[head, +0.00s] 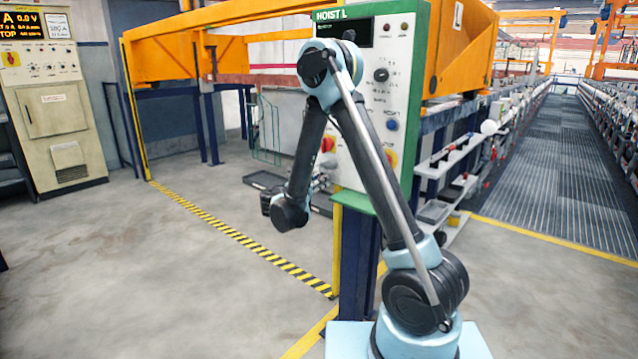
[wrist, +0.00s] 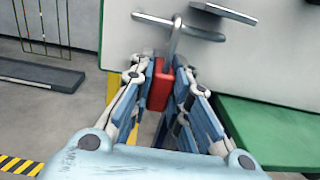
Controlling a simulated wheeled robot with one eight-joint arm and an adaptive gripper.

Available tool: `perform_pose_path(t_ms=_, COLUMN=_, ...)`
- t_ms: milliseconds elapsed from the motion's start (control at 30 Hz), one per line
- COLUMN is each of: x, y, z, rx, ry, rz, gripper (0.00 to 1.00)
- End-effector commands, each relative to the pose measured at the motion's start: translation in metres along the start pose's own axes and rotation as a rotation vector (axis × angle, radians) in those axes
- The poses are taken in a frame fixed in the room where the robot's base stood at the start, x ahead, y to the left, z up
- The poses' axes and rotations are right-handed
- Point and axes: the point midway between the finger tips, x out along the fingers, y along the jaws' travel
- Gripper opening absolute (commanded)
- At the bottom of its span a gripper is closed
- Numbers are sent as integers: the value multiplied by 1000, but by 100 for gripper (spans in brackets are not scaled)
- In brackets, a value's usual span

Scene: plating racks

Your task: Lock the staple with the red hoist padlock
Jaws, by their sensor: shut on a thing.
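The red padlock (wrist: 159,90) is held between the two blue-padded fingers of my gripper (wrist: 166,75) in the wrist view. Its grey shackle (wrist: 175,38) points up, away from my gripper. A grey metal staple (wrist: 205,34) sticks out from the pale panel at the shackle's level. The shackle overlaps the staple in the picture; I cannot tell whether it passes through it or is closed. A flat grey plate (wrist: 224,12) lies just above to the right. In the head view my arm largely hides the gripper and padlock area at the panel's front.
The hoist panel (head: 399,95) is pale with a green frame, knobs and buttons. A green ledge (wrist: 275,130) runs below it at right in the wrist view. A dark tray (wrist: 40,72) lies on the floor at left. Open floor (head: 150,270) spreads left of the panel.

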Motion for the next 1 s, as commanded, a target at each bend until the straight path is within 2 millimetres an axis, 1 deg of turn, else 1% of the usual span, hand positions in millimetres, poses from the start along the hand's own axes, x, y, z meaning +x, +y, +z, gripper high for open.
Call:
perform_pose_path(t_ms=600, x=0, y=-24, z=0, rx=0, ry=0, rz=0, gripper=0)
perform_pose_path(t_ms=1000, x=0, y=-27, z=0, rx=0, ry=0, rz=0, gripper=0)
